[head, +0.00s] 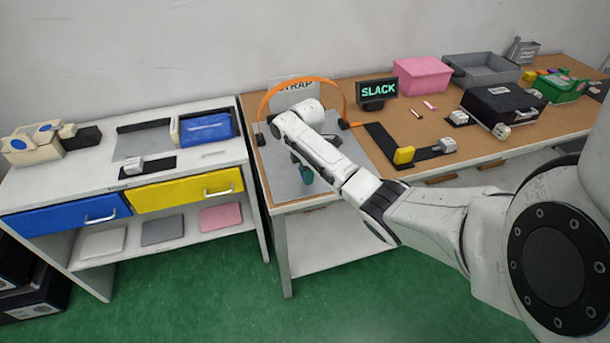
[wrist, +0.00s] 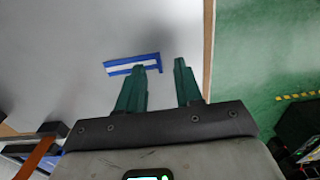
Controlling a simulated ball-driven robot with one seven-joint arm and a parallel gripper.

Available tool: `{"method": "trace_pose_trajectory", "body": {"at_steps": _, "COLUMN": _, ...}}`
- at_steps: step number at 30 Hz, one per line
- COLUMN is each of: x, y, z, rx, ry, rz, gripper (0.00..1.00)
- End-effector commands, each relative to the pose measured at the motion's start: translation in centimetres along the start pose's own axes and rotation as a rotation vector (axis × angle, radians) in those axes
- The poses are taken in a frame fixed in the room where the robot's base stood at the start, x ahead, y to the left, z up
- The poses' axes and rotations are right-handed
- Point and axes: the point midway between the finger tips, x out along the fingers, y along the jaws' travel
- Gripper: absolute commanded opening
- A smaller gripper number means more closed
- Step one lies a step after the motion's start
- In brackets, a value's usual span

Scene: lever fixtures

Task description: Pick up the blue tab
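The blue tab (wrist: 120,71) shows in the wrist view as a flat blue strip with a white band along it, lying on a light grey surface. Its right end has a short blue crosspiece between the lines of my two fingers. My gripper (wrist: 160,66) has green fingers that are apart with nothing held between them. The left fingertip overlaps the tab's lower edge in the picture; I cannot tell whether they touch. In the head view my gripper (head: 304,172) points down over the grey mat (head: 283,183), and I cannot make out the tab there.
An orange strap (head: 301,83) arches over the mat between black blocks, behind my gripper. A "SLACK" display (head: 378,91) stands to the right. The table edge is close by.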

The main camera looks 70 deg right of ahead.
Motion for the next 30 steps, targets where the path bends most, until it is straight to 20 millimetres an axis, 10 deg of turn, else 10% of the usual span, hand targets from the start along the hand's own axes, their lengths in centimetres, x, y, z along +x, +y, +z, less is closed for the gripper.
{"method": "trace_pose_trajectory", "body": {"at_steps": 11, "x": 1.35, "y": 0.02, "z": 0.01, "rx": 0.000, "ry": 0.000, "rz": 0.002, "gripper": 0.35}}
{"method": "trace_pose_trajectory", "body": {"at_steps": 22, "x": 1.33, "y": 0.01, "z": 0.01, "rx": 0.000, "ry": 0.000, "rz": 0.001, "gripper": 0.01}}
{"method": "trace_pose_trajectory", "body": {"at_steps": 30, "x": 1.33, "y": 0.01, "z": 0.01, "rx": 0.000, "ry": 0.000, "rz": 0.001, "gripper": 0.00}}
